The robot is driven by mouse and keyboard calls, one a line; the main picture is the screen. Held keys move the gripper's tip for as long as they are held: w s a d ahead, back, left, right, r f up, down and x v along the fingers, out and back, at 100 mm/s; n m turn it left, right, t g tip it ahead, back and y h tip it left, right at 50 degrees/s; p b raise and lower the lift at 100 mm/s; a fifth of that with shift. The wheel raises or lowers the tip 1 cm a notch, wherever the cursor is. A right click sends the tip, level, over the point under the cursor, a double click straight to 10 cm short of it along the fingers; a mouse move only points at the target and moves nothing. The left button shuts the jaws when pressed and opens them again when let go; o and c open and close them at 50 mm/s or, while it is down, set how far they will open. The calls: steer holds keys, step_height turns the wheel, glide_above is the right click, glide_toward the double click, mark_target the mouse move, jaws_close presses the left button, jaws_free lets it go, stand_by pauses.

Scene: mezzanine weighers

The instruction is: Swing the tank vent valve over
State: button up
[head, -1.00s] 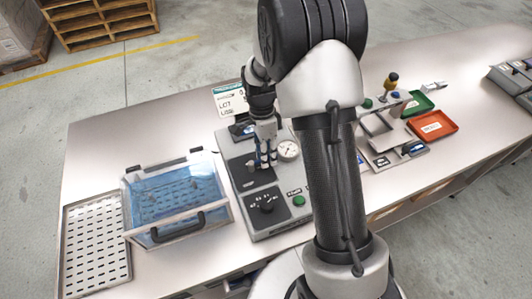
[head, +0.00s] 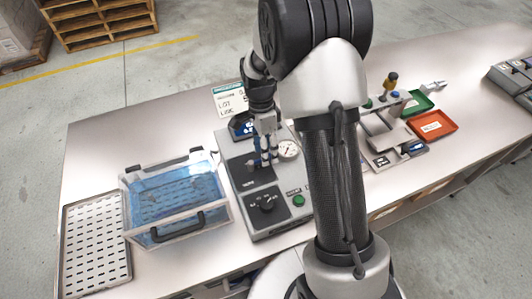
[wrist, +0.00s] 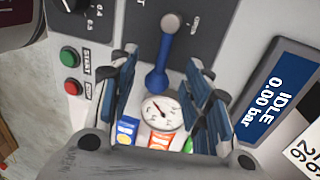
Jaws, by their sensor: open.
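The vent valve shows in the wrist view as a blue lever (wrist: 163,62) with a grey round knob at its upper end and a rounded blue lower end. It stands over a dark plate on the grey tester (head: 286,216). My gripper (wrist: 162,62) is open, with one finger on each side of the lever and a visible gap on both sides. In the head view my gripper (head: 265,160) is over the dark plate and hides most of the lever. Whether a fingertip touches the lever cannot be told.
A pressure gauge (wrist: 162,113) sits just beside the lever. A display (wrist: 268,100) reads IDLE 0.00 bar. A green START button (wrist: 69,56) and a red button (wrist: 72,87) are nearby. A clear blue tank (head: 178,195) stands left of the tester; red (head: 433,125) and green trays lie right.

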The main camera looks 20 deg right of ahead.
step_height(320, 180, up, 10)
steer(key=w, duration=0.2)
stand_by(0.4)
step_height(320, 180, up, 6)
steer(key=n+t, duration=0.1)
steer(key=n, duration=0.2)
glide_above(264, 168)
steer(key=s+a+r+n+t, duration=0.2)
steer(key=s+r+n, duration=0.4)
steer(key=s, duration=0.2)
steer(key=s+a+n+t, duration=0.2)
steer(key=s+n+t, duration=0.2)
steer(key=s+n, duration=0.5)
steer(key=s, duration=0.3)
steer(key=shift+s+f, duration=0.15)
steer(key=shift+s, duration=0.25)
